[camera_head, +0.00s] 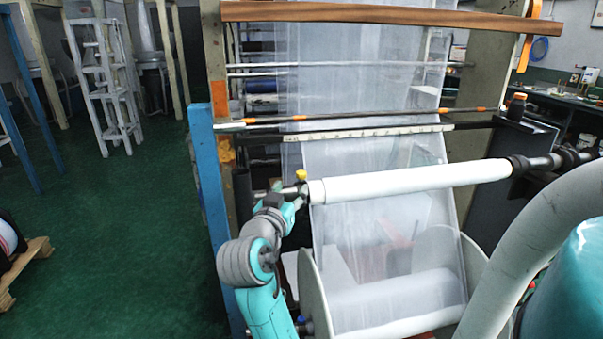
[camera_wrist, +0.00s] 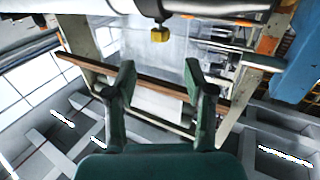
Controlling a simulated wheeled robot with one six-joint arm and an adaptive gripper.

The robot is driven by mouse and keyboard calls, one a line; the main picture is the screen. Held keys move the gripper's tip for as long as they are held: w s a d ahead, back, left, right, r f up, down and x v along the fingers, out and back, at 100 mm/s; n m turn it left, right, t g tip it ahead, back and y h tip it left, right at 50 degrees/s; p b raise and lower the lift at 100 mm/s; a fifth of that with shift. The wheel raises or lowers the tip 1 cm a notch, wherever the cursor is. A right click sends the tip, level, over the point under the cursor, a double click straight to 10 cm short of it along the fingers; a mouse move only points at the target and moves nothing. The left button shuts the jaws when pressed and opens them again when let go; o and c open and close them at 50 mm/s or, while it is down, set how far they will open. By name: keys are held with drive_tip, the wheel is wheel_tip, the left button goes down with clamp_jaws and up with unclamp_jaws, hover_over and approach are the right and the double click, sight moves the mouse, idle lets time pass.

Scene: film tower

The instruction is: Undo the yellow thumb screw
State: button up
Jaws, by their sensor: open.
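The yellow thumb screw (camera_head: 301,175) stands up from the collar (camera_head: 304,188) at the left end of the white roll's shaft. In the wrist view the yellow thumb screw (camera_wrist: 160,34) hangs from the dark collar (camera_wrist: 152,9), above and beyond my fingertips in the picture. My gripper (camera_wrist: 160,70) is open and empty, its two dark green fingers spread either side of the screw's line and apart from it. In the head view my arm reaches up just below the shaft end; the fingertips are hard to make out there.
The white roll (camera_head: 415,182) runs rightward from the collar, with clear film (camera_head: 375,140) hanging behind it. A blue post (camera_head: 211,190) stands close left of my arm. A wooden bar (camera_head: 390,14) crosses the top. Green floor (camera_head: 110,220) at left is mostly open.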

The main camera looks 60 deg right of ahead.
sight(300, 175)
drive_tip(key=x, duration=1)
drive_tip(key=shift+d, duration=0.1)
clamp_jaws()
